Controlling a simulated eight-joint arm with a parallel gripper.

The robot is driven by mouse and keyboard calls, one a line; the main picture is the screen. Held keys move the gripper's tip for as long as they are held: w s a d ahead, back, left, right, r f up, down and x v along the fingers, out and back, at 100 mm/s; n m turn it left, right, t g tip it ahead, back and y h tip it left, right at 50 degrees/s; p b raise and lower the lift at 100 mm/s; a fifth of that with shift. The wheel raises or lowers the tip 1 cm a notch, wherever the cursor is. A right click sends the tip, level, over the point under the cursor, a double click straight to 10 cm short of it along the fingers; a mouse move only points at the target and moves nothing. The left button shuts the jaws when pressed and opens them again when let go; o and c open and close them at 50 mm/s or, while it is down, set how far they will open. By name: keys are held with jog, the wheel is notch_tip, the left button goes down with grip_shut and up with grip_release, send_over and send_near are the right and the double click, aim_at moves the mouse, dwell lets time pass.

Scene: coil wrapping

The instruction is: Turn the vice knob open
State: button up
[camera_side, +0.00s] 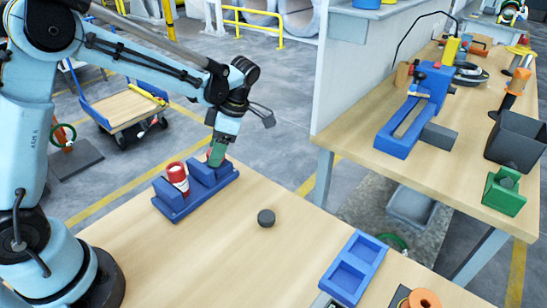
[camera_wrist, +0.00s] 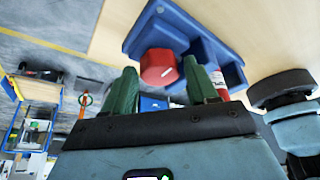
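The blue vice (camera_side: 195,193) sits on the near wooden table, left of centre in the side view. The wrist view shows its blue body (camera_wrist: 205,42) beyond my fingers. A red faceted knob (camera_wrist: 158,67) shows between my two green fingertips, with a gap visible on each side. My gripper (camera_side: 216,155) points down at the vice's far right end. In the wrist view my gripper (camera_wrist: 160,78) is open and empty. I cannot make out the knob in the side view.
A dark round puck (camera_side: 266,217) lies right of the vice. A blue tray (camera_side: 355,268) is at the table's front right. The table between them is mostly clear. A second bench (camera_side: 350,125) on the right carries tools and a black bin (camera_side: 516,140).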

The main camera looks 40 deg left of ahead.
jog(key=shift+o, duration=0.7)
jog(key=v, duration=0.8)
notch_tip(320, 180, up, 5)
jog(key=s+a+m+t+h, duration=0.2)
jog(key=a+m+t+h, duration=0.1)
jog(key=m, duration=2.2)
jog(key=f, duration=1.2)
jog(key=shift+s+d+f, duration=0.15)
jog(key=shift+s+d, duration=0.05)
jog(key=shift+s, duration=0.05)
